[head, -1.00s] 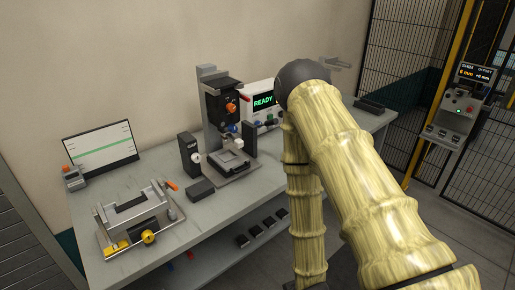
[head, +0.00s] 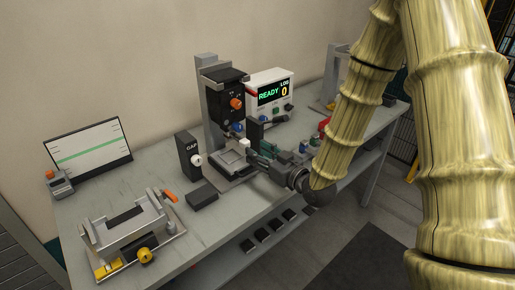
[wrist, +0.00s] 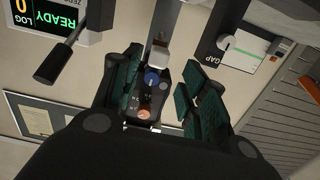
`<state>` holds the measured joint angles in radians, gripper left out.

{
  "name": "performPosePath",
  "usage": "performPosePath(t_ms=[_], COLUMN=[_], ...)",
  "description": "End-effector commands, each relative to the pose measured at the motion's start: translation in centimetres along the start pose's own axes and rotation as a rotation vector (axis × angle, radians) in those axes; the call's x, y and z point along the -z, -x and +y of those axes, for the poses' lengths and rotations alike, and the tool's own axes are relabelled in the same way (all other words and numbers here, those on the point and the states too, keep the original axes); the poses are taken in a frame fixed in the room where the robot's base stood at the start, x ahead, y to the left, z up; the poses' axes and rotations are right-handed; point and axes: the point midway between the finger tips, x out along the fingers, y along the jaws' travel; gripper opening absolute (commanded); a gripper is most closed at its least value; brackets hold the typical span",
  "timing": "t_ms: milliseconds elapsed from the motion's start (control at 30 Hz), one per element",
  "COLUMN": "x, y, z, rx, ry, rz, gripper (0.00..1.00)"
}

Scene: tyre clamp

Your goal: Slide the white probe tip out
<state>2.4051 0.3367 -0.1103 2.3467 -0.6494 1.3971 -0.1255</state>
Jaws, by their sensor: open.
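A small white block, which looks like the white probe tip (head: 245,143), sits below the black head (head: 226,92) of the grey column stand, above its base plate. In the wrist view the white tip (wrist: 158,54) shows between my fingertips, next to a blue knob (wrist: 152,77). My gripper (head: 257,151) is open and reaches toward the stand from the right. In the wrist view its green-padded fingers (wrist: 155,75) lie to either side of the tip. I cannot tell whether either finger touches it.
A READY display box (head: 271,94) with a dark lever stands close behind my gripper. A black GAP unit (head: 189,157) and a dark block (head: 202,194) stand left of the stand. A grey fixture (head: 130,222) and a screen (head: 90,147) are farther left. Bare bench (head: 215,230) lies in front.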

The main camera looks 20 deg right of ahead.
Motion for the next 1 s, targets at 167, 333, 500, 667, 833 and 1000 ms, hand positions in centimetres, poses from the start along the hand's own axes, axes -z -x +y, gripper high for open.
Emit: performPosePath(t_ms=[167,333,500,667,833,1000], x=[0.6,0.6,0.7,0.6,0.6,0.5], y=[-0.7,-2.8,-5.3,-7.7,-9.6,-10.4], z=[0.4,0.6,0.6,0.5,0.4,0.4], rx=[-0.003,-0.005,-0.005,-0.004,-0.002,-0.003], ry=[0.004,0.004,0.004,0.003,0.002,0.002], rz=[0.012,0.010,0.011,0.009,0.010,0.009], gripper=[0.43,0.43,0.43,0.43,0.43,0.43])
